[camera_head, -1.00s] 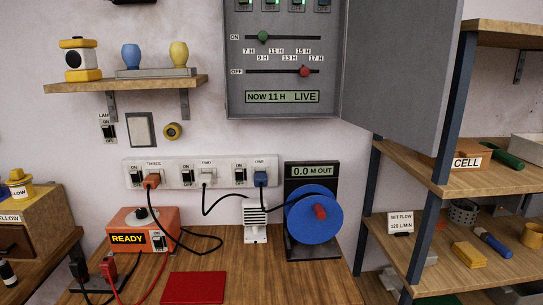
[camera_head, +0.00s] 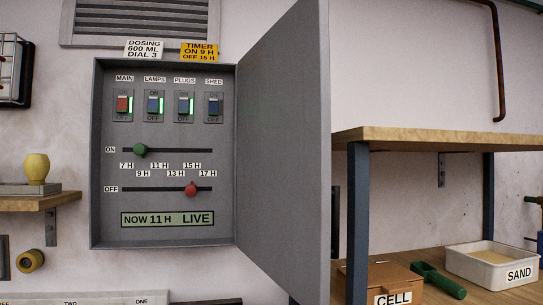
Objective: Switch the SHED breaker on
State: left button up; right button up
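The SHED breaker (camera_head: 214,105) is the rightmost switch in the open grey breaker panel (camera_head: 165,228). Its rocker is dark blue and no green light shows beside it. The MAIN (camera_head: 122,104), LAMPS (camera_head: 153,105) and PLUGS (camera_head: 184,105) breakers each show a lit green strip. The display (camera_head: 167,219) reads NOW 11 H LIVE. Neither of my grippers is in view.
The panel door (camera_head: 285,150) stands open to the right, jutting out. A green ON slider (camera_head: 140,150) and red OFF slider (camera_head: 191,189) sit below the breakers. Right of the door are shelves (camera_head: 430,137) with a SAND tray (camera_head: 492,268) and a CELL box (camera_head: 385,280).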

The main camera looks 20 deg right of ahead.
aim_at(213, 104)
jog(key=i+l+u, duration=0.2)
jog(key=l+u, duration=0.15)
jog(key=l, duration=0.75)
jog(key=i+l+u, duration=0.1)
jog(key=l+u, duration=0.25)
jog(key=l, duration=0.75)
